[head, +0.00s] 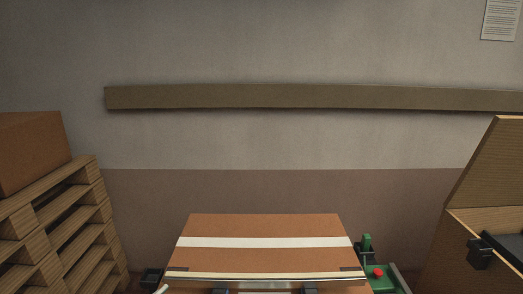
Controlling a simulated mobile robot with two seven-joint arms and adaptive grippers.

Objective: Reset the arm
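Neither of my grippers can be made out in the head view, and no arm of mine clearly shows. A brown box (264,228) with a white band across its top lies at the bottom centre. Its near edge is close to the bottom of the picture, with small dark parts along it that I cannot identify.
Green equipment with a red button (378,272) stands right of the box. Stacked wooden pallets (75,215) carry a carton (28,150) at left. A wooden crate (445,265) with a raised lid (490,165) is at right. A wall with a rail (300,97) closes the back.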

